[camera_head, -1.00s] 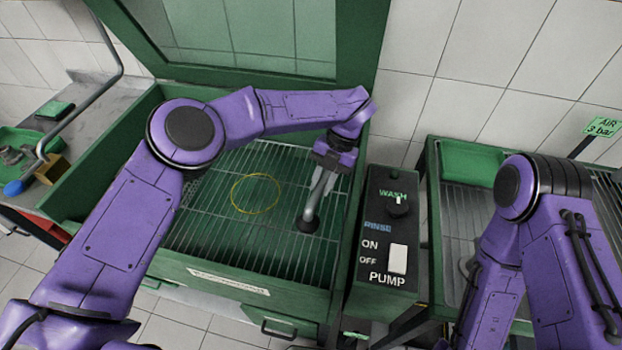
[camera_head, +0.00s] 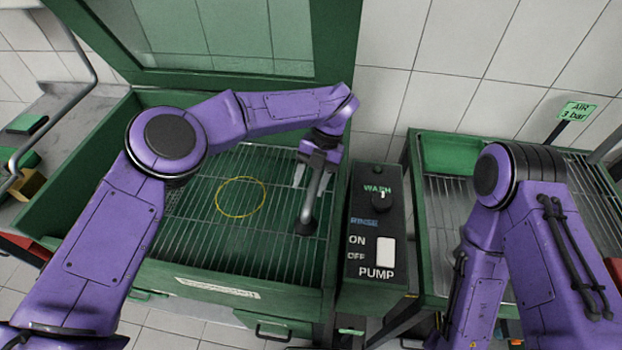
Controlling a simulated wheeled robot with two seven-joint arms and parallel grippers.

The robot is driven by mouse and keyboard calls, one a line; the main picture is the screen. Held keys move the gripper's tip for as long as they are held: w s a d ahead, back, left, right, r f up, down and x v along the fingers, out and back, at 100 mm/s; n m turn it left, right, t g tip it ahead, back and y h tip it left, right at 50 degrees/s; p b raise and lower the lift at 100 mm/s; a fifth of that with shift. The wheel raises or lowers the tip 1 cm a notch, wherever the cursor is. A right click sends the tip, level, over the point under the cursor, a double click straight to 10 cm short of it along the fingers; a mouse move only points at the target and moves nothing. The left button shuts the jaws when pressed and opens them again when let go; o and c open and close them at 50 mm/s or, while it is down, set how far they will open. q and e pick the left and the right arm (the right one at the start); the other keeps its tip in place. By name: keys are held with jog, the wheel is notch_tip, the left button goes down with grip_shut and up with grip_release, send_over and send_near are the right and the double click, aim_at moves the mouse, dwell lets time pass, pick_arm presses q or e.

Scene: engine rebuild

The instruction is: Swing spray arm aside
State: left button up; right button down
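The spray arm (camera_head: 313,198) is a grey tube ending in a dark round nozzle (camera_head: 305,227). It stands over the right part of the wash tank's wire grate, near the tank's right wall. My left gripper (camera_head: 314,180) points down from above at the tube. Its pale left finger stands apart from the tube with a gap, so it looks open around or beside the tube. The far finger is partly hidden by the tube. My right arm is folded at the right, and its gripper is out of view.
The green wash tank (camera_head: 217,287) has a raised lid (camera_head: 230,40) behind. A yellow ring (camera_head: 241,197) marks the grate. A dark control box (camera_head: 374,235) with knob and pump switch stands right of the tank. Further right is a green-framed station (camera_head: 416,220) with an AIR sign (camera_head: 575,112).

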pick_arm(q)
jog(key=b+v, duration=0.1)
jog(key=v, duration=0.5)
jog(key=p+v, duration=0.2)
jog(key=v, duration=0.2)
jog(key=shift+d+r, duration=0.1)
jog(key=shift+r, duration=0.15)
dwell(0.5)
